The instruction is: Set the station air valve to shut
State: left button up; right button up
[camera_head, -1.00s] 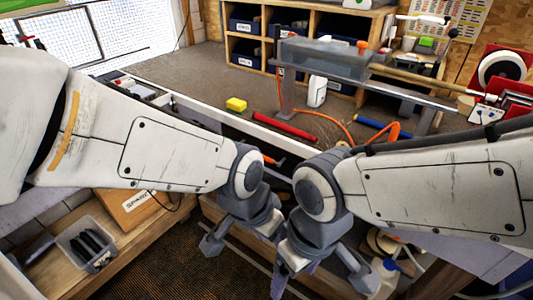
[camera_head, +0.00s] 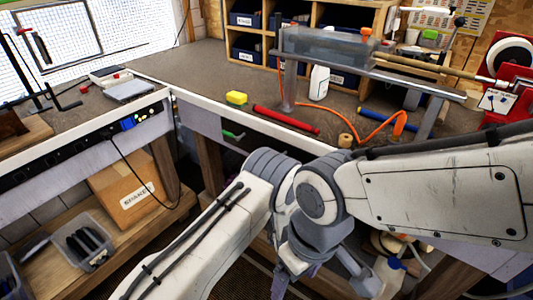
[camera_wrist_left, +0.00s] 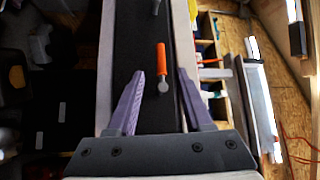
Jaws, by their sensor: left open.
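My left gripper (camera_wrist_left: 160,74) is open in the left wrist view, with its two purple fingers apart. A small orange lever handle with a round grey end (camera_wrist_left: 159,66) lies between and just beyond the fingertips, against a dark strip. I cannot tell whether the fingers are level with it, and neither finger appears to touch it. In the head view the left hand is hidden behind my right wrist. A green lever (camera_head: 233,135) sits under the bench's front edge there. No label shows which lever is the air valve. My right gripper (camera_head: 317,278) hangs low with fingers spread.
A cardboard box (camera_head: 128,190) and a grey bin (camera_head: 83,244) stand on the lower shelf. My arms are close together at the bench front.

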pick_arm(q)
jog(key=x, duration=1)
jog(key=shift+w+p, duration=0.1)
jog(key=shift+p, duration=0.3)
grip_shut()
jog(key=shift+f, duration=0.1)
dwell(0.8)
